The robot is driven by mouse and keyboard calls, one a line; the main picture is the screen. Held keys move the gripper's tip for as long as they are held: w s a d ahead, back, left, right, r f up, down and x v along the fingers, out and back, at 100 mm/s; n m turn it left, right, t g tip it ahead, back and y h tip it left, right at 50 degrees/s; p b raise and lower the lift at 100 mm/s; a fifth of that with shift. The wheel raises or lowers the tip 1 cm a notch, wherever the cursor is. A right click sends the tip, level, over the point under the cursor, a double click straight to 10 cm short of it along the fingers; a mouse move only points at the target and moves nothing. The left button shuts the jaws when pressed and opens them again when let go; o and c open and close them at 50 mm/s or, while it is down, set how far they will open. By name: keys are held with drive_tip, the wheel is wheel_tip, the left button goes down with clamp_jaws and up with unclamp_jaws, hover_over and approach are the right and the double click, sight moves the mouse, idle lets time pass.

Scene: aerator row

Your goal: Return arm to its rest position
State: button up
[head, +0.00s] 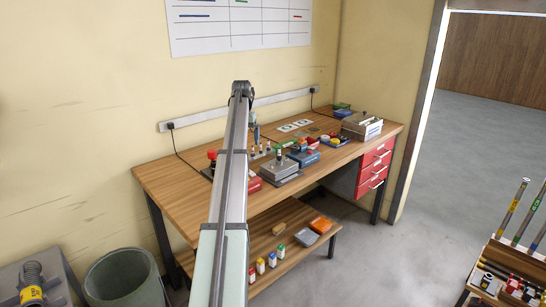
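My arm rises from the bottom middle of the head view and reaches out over the workbench (185,185). Its far end bends down behind the long link. My gripper (256,140) seems to hang there above the bench top, small and partly hidden by the link. I cannot tell whether its fingers are open or shut, or whether it holds anything. A row of small upright pieces stands on the bench just below it. A grey block-like device (279,169) stands near the bench's front edge.
A grey box (362,128), red drawers (374,168) and several small parts are at the bench's right. A bin (125,280) stands bottom left, a tool rack (510,262) bottom right. The floor between is clear.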

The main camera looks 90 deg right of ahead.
drive_tip(key=s+a+r+n+g+h, duration=0.1)
drive_tip(key=s+a+r+n+h, duration=0.25)
drive_tip(key=s+r+n, duration=0.65)
drive_tip(key=s+x, duration=0.2)
drive_tip(key=x, duration=1)
drive_tip(key=shift+a+n, duration=0.2)
drive_tip(key=shift+n, duration=0.2)
idle(0.3)
